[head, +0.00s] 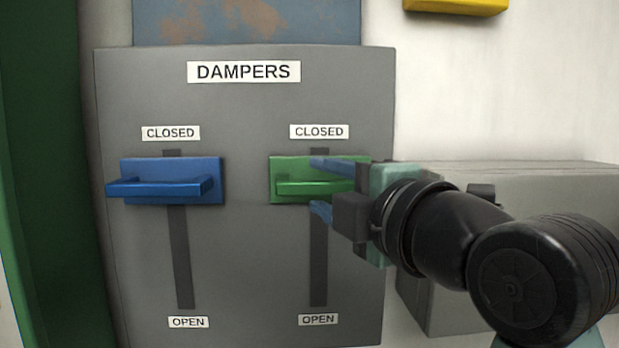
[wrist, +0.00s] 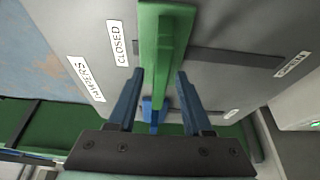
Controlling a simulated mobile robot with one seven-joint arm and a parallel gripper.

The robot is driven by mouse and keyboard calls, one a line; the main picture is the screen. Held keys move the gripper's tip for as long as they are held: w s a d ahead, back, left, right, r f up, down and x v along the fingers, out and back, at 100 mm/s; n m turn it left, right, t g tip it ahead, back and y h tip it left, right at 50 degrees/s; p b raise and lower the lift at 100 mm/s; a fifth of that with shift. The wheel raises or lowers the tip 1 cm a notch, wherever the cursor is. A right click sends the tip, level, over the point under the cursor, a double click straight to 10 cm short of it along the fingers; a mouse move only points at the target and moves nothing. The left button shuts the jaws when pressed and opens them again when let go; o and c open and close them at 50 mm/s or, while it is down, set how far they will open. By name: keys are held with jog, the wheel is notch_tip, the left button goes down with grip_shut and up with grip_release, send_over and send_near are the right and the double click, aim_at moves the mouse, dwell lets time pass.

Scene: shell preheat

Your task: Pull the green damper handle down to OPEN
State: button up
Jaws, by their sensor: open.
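The green damper handle (head: 300,187) sits at the top of its slot (head: 318,255), just below a CLOSED label (head: 319,131). An OPEN label (head: 318,319) is at the slot's lower end. My gripper (head: 320,187) is open at the handle's right part, one finger above the bar and one below it in the head view. In the wrist view the green handle (wrist: 163,45) lies ahead, between the lines of the two fingers (wrist: 155,85). I cannot tell whether either finger touches it.
A blue damper handle (head: 165,185) sits at the top of the left slot on the same grey DAMPERS panel (head: 245,255). A grey box (head: 530,185) stands at the right behind my arm. A green upright (head: 40,150) is at the far left.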

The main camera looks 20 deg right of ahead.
jog(key=shift+w, duration=0.25)
grip_shut()
dwell(1.4)
